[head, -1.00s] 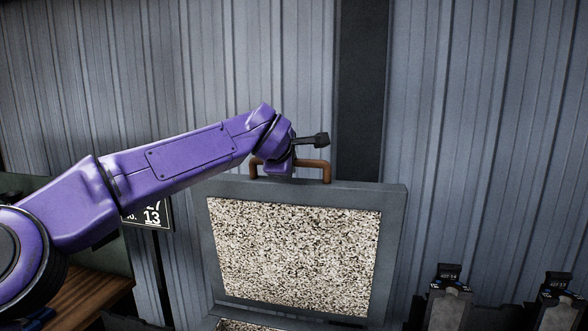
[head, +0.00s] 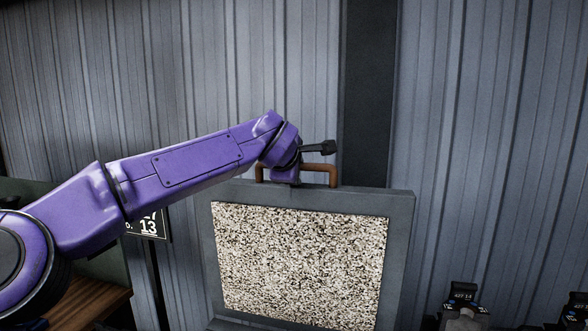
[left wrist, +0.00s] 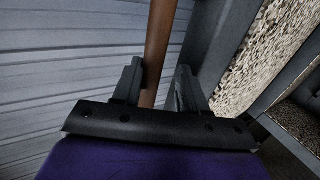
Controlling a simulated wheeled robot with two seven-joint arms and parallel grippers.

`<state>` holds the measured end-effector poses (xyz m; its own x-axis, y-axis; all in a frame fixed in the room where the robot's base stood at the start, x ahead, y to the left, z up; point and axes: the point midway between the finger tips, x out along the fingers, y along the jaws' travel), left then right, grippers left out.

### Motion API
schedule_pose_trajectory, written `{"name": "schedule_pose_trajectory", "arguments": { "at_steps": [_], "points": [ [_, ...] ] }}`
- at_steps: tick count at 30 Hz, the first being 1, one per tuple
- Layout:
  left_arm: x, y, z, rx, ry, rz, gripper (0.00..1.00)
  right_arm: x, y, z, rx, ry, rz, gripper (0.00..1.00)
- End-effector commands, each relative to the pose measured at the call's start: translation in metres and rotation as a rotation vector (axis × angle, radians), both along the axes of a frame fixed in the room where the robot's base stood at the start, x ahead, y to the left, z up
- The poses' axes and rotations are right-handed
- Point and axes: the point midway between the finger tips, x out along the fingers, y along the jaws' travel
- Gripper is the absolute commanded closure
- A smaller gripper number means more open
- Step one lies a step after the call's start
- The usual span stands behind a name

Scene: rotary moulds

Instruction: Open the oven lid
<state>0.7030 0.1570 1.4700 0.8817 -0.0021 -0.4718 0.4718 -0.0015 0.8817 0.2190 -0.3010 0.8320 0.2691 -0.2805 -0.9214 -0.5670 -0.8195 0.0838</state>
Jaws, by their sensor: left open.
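The oven lid (head: 403,255) stands raised, close to upright, in the middle of the head view. Its speckled inner face (head: 300,265) is turned toward me. A brown bar handle (head: 323,167) is on its top edge. My left arm reaches in from the left, and its wrist is at the handle; the fingers are hidden there in the head view. In the left wrist view, my left gripper (left wrist: 157,82) is open, with one finger on each side of the handle bar (left wrist: 158,45). The lid's frame and speckled face (left wrist: 285,40) are to the right. My right gripper is not in view.
A corrugated metal wall (head: 480,120) stands behind the lid. A dark sign with numbers (head: 150,226) is at the left, above a brown wooden surface (head: 95,303). Small dark labelled units (head: 463,298) are at the lower right.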

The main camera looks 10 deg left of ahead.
Motion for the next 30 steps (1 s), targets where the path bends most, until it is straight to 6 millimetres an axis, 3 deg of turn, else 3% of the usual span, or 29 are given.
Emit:
{"name": "schedule_pose_trajectory", "arguments": {
  "at_steps": [5,12,16,30],
  "points": [
    [-0.013,0.002,0.006,-0.002,-0.005,0.002,0.56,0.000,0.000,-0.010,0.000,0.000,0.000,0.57],
    [-0.064,0.002,0.031,-0.002,-0.005,0.001,0.56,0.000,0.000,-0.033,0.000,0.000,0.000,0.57],
    [-0.083,0.001,0.042,-0.001,0.000,0.002,0.56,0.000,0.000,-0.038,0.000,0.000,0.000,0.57],
    [-0.092,0.001,0.049,0.000,0.001,0.001,0.56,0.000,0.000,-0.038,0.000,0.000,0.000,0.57]
  ]
}}
